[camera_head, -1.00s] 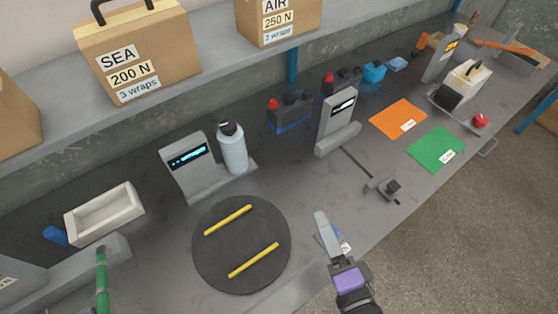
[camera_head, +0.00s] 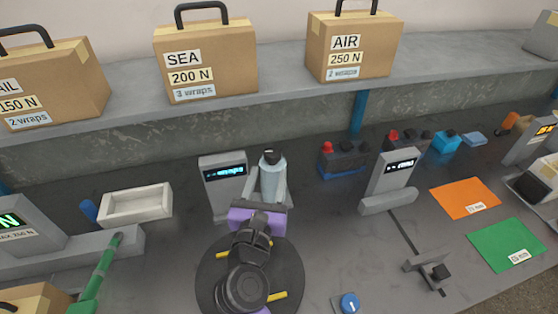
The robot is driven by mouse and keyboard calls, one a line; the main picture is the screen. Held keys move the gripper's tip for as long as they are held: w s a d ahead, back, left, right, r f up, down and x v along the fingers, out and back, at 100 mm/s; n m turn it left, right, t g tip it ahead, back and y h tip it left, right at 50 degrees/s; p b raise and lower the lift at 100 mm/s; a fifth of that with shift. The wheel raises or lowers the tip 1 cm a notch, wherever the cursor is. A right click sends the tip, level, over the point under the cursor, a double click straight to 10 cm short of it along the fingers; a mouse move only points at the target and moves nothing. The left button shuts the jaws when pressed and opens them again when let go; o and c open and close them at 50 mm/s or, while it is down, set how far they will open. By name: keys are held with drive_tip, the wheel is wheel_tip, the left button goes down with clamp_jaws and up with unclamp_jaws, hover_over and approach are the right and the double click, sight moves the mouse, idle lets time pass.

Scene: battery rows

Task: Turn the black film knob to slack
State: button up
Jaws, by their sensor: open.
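The black film knob (camera_head: 270,157) sits on top of the upright pale blue film roll (camera_head: 271,178). The roll stands beside a grey post with a lit display (camera_head: 224,175), whose text is too small to read. My gripper (camera_head: 267,182) is open, with one finger on each side of the roll's body in this view, below the knob. I cannot tell whether the fingers touch the roll. My purple gripper body and wrist hide the roll's base and part of the dark turntable (camera_head: 291,258).
Yellow bars lie on the turntable, partly hidden. A white tray (camera_head: 136,205) and a green upright handle (camera_head: 101,272) are to the left. A second display post (camera_head: 390,175), a blue dial (camera_head: 349,303) and batteries are to the right. The shelf with boxes (camera_head: 206,62) is above.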

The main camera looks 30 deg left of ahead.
sight(272, 160)
drive_tip(key=shift+b+x, duration=0.3)
drive_tip(key=shift+x, duration=3.6)
clamp_jaws()
drive_tip(key=shift+r+n+y+p, duration=0.25)
drive_tip(key=shift+y+p, duration=0.25)
drive_tip(key=shift+p, duration=0.55)
